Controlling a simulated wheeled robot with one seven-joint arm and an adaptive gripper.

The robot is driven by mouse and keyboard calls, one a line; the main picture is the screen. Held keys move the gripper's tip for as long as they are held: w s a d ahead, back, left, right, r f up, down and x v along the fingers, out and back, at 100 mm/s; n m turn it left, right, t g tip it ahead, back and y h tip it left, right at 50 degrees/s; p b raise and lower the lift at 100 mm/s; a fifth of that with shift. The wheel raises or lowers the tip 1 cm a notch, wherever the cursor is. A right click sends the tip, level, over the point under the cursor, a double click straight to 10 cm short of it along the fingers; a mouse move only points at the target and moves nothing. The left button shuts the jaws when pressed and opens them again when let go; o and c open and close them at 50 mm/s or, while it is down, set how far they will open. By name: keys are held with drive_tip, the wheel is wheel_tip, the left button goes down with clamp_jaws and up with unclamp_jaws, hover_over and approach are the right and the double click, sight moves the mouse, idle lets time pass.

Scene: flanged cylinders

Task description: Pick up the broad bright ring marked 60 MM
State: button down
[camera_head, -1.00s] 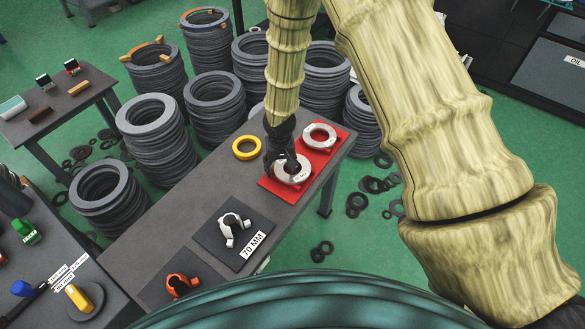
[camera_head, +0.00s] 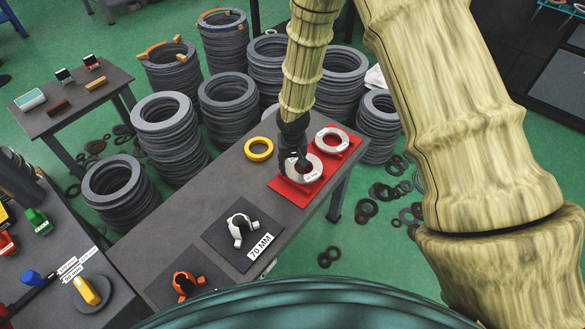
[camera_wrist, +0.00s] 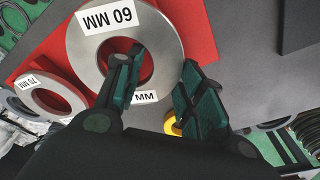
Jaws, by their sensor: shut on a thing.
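The broad bright ring marked 60 MM (camera_wrist: 82,52) lies on a red pad (camera_head: 284,187) near the table's far end. It also shows in the head view (camera_head: 317,171), partly covered by my gripper (camera_head: 293,157). In the wrist view my gripper (camera_wrist: 161,60) has one finger in the ring's hole and the other outside its rim. It is shut on the ring's wall, and the outer finger covers part of that wall. I see no clear gap between ring and pad.
A second bright ring, marked 70 MM (camera_wrist: 40,92), lies close by on red. A yellow ring (camera_head: 259,149) lies left of the pad. A white clamp-like part (camera_head: 240,229) sits on a dark mat nearer me. Stacks of grey rings (camera_head: 228,108) stand behind the table.

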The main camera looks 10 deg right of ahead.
drive_tip(key=shift+r, duration=0.5)
drive_tip(key=shift+s+r, duration=0.15)
drive_tip(key=shift+r, duration=0.1)
drive_tip(key=s+r+b, duration=0.1)
drive_tip(key=s+b, duration=0.1)
drive_tip(key=s, duration=1.3)
drive_tip(key=shift+s+a+r, duration=0.15)
drive_tip(key=shift+s+r, duration=0.1)
drive_tip(key=shift+s, duration=0.15)
